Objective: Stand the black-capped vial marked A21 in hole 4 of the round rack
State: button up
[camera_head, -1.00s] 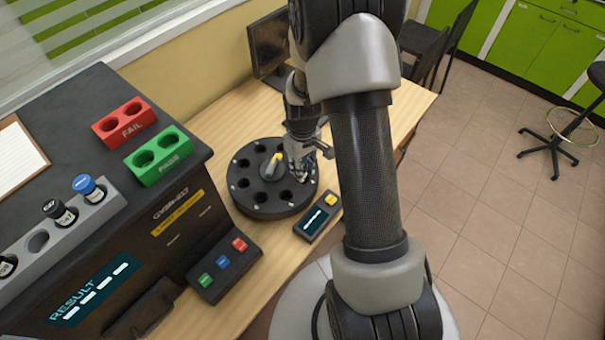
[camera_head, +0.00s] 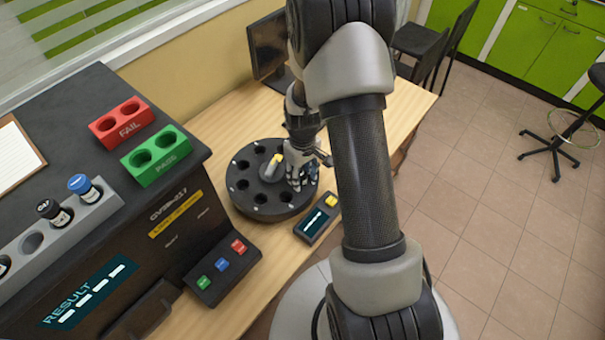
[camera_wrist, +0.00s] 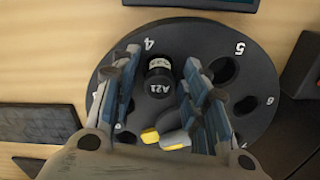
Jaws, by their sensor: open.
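The black-capped vial marked A21 (camera_wrist: 159,80) shows in the wrist view beside the printed number 4 of the round black rack (camera_wrist: 205,38). It appears to stand in hole 4, with part of its white label showing below the cap. My gripper (camera_wrist: 165,85) is open, with one finger on each side of the vial; I cannot tell whether either finger touches it. In the head view my gripper (camera_head: 300,175) is low over the right side of the round rack (camera_head: 240,200), and its fingers hide the vial there.
The rack's yellow-tipped grey centre handle (camera_head: 272,164) is close to my fingers. A small display box (camera_head: 317,222) sits by the rack's front right. The dark analyser (camera_head: 130,225) stands to the left, with a grey vial holder (camera_head: 75,228), red block (camera_head: 122,124) and green block (camera_head: 156,156) on top.

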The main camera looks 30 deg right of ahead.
notch_tip(320, 180, up, 12)
jog(key=p, duration=0.4)
notch_tip(320, 180, up, 10)
jog(key=t, duration=0.1)
send_over(302, 174)
jog(key=s+a, duration=0.2)
jog(key=a, duration=0.1)
jog(key=s+a+r+m+t, duration=0.1)
jog(key=s+a+r, duration=0.3)
jog(key=s+r, duration=0.3)
jog(key=s+a+r+t, duration=0.2)
jog(key=s+a+r, duration=0.3)
jog(key=s, duration=0.5)
jog(key=shift+s+a+r+m+t, duration=0.15)
jog(key=shift+s+r+m+t, duration=0.2)
jog(key=shift+r, duration=0.55)
